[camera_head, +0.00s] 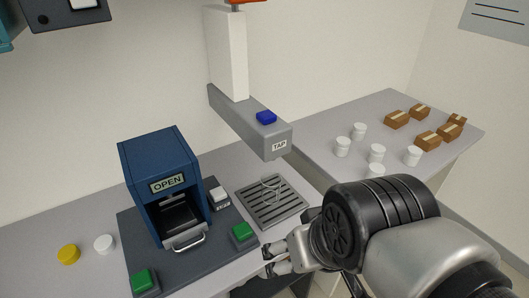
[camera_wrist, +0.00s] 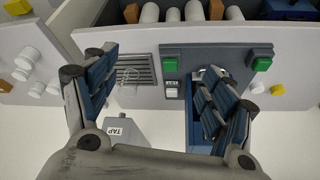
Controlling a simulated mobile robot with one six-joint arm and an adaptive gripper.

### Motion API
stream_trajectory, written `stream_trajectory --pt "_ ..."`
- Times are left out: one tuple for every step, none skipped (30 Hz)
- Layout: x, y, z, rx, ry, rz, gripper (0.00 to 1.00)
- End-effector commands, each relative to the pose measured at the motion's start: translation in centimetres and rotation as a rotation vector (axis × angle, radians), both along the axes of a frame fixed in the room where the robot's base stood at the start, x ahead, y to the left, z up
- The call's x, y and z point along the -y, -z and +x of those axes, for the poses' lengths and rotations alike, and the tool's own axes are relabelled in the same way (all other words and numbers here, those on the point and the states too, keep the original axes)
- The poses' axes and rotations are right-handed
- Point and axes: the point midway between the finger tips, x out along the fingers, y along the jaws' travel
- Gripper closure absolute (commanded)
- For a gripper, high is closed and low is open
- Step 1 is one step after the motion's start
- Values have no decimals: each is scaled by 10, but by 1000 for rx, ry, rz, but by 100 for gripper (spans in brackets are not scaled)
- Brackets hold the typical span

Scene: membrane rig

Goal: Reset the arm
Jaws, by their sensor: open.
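My gripper (camera_head: 268,259) is low in front of the counter's edge in the head view, near the right green button (camera_head: 242,232). In the wrist view my gripper (camera_wrist: 160,95) has its two fingers spread wide with nothing between them. The arm behind it fills the lower right of the head view. The right finger covers part of the blue machine in the wrist view. The blue machine (camera_head: 160,160), labelled OPEN, has an open front with a handled drawer or flap.
A slotted drain grid (camera_head: 270,204) with a clear glass on it lies under the grey tap (camera_head: 279,146). A blue button (camera_head: 266,117) tops the tap arm. The right counter (camera_head: 315,150) bears white cups and brown boxes (camera_head: 397,119).

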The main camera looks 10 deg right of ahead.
Motion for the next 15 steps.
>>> stream_trajectory --pt "3 -1 -9 -1 5 -12 24" --pt "5 -2 -14 -3 8 -17 24" --pt "6 -2 -18 -7 11 -22 24" --pt "7 -2 -20 -9 13 -26 24" --pt "8 -2 -21 -10 13 -28 24" --pt "8 -2 -22 -12 15 -29 24" --pt "8 -2 -23 -13 15 -29 24" --pt "8 -2 -23 -13 15 -29 24" --pt "8 -2 -22 -13 15 -29 24" --pt "8 -2 -22 -13 15 -29 24" --pt "8 -2 -22 -13 15 -29 24" --pt "8 -2 -22 -13 15 -29 24" --pt "8 -2 -22 -13 14 -29 24" --pt "8 -2 -22 -13 14 -29 24" --pt "8 -2 -22 -13 13 -28 24"
